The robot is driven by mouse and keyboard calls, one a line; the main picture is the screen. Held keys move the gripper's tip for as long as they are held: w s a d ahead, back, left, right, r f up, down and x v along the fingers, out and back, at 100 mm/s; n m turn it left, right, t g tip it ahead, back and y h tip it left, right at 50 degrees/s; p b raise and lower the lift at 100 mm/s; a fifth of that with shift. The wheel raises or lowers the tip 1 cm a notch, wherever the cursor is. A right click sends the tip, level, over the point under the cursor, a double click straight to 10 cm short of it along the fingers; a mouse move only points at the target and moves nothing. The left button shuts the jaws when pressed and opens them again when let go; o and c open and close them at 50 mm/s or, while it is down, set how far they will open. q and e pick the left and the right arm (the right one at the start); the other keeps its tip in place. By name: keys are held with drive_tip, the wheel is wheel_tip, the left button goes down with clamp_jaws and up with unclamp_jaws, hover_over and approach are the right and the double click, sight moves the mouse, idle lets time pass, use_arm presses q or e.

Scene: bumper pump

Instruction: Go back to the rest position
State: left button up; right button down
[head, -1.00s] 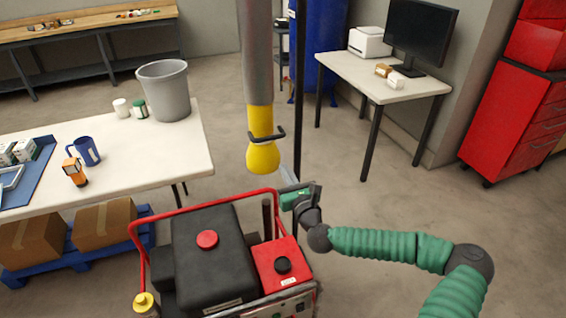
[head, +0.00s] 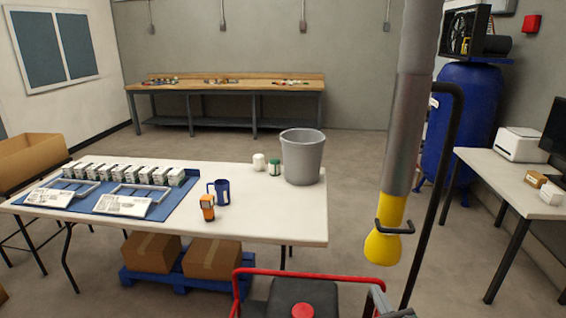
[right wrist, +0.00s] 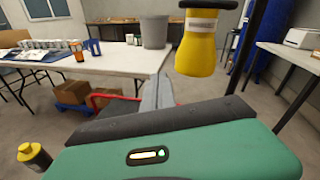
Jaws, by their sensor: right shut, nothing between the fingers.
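My right gripper (head: 378,298) shows only in part at the bottom edge of the head view, beside the red frame of the machine; the rest of that arm is out of the picture. In the right wrist view its grey fingers (right wrist: 157,92) are together, pointing forward, with nothing between them. A yellow bulb-shaped nozzle (head: 384,246) hangs on a thick grey column above and near the gripper. It also hangs ahead and to the right in the right wrist view (right wrist: 196,55), apart from the fingers. My left gripper is not in view.
The red-framed machine (head: 300,272) with a black top stands low in front. A white table (head: 270,230) holds a grey bucket (head: 302,158), a blue mug (head: 221,190) and boxes. A desk (head: 505,180) stands right. Bare floor lies between the tables.

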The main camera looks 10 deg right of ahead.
drive_tip(key=s+a+f+n+g+y+p, duration=0.1)
drive_tip(key=s+a+f+n+g+y, duration=0.25)
drive_tip(key=s+a+f+n, duration=0.35)
drive_tip(key=s+a+f+n+g+y+p, duration=0.2)
drive_tip(key=a+f+n+g, duration=0.3)
drive_tip(key=a+n, duration=0.4)
drive_tip(key=s+d+r+n+g+h+p, duration=0.2)
drive_tip(key=s+r+n, duration=0.4)
drive_tip(key=n, duration=0.3)
drive_tip(key=s+d+r+n+g+h+p, duration=0.2)
drive_tip(key=s+r+n+g+h, duration=0.1)
drive_tip(key=s+r+n, duration=0.3)
drive_tip(key=shift+s+d+n+g, duration=0.3)
drive_tip(key=shift+s+n+g, duration=0.25)
drive_tip(key=shift+s+n, duration=0.75)
drive_tip(key=shift+a+r, duration=0.15)
